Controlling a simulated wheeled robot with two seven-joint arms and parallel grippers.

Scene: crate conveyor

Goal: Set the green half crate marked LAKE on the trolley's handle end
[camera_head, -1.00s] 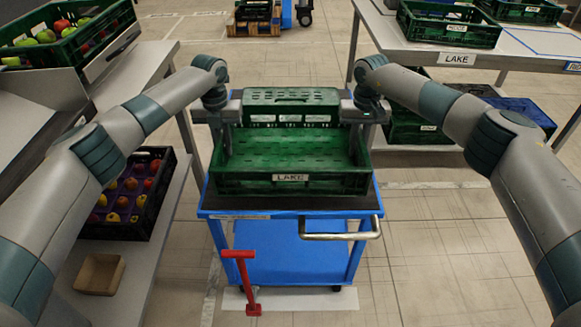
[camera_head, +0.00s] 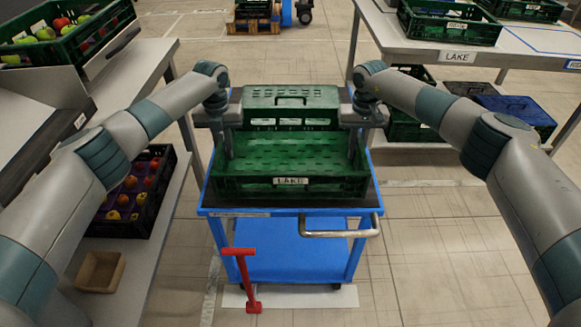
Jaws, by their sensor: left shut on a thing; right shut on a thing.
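The green half crate marked LAKE (camera_head: 235,187) is empty, with its white label on the wall facing me. It is level over the dark top of the blue trolley (camera_head: 270,212), at the end with the metal handle (camera_head: 340,232). I cannot tell whether its base touches the top. My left gripper (camera_head: 229,148) is shut on the crate's left side and my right gripper (camera_head: 354,148) on its right side. The fingers partly hide the side walls.
Another green crate (camera_head: 290,97) stands just behind on the trolley. A red T-shaped handle (camera_head: 246,280) is in front. Shelving with a fruit crate (camera_head: 110,215) is at left. A table with a LAKE sign (camera_head: 457,57) is at right. Floor right of the trolley is clear.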

